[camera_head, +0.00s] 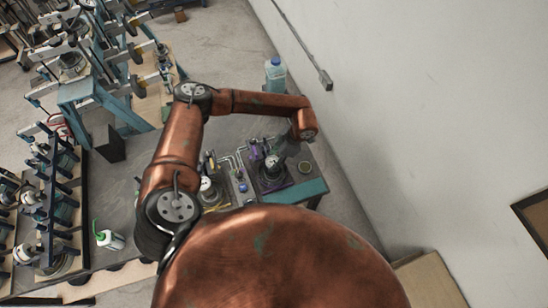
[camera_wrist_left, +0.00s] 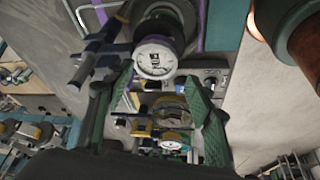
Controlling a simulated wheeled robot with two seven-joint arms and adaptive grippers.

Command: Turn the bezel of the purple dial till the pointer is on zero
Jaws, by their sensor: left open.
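The purple dial (camera_head: 271,162) stands on the bench in the head view, a white face on a dark stand with purple parts around it. It also shows in the left wrist view (camera_wrist_left: 155,59), where its round face lies just beyond my fingertips. The pointer is too small to read. My left gripper (camera_wrist_left: 163,75) is open, with its two green fingers spread below and to either side of the dial face, and nothing is between them. In the head view the left gripper (camera_head: 289,148) is small, beside the dial and partly hidden under my wrist. My right gripper is not in view.
A second white dial (camera_head: 206,185) stands left of the purple one, with a small panel with a blue knob (camera_head: 242,187) between them. A blue bottle (camera_head: 275,73) stands behind. A wall (camera_head: 420,110) bounds the right side. A green-and-white bottle (camera_head: 109,238) is at the left.

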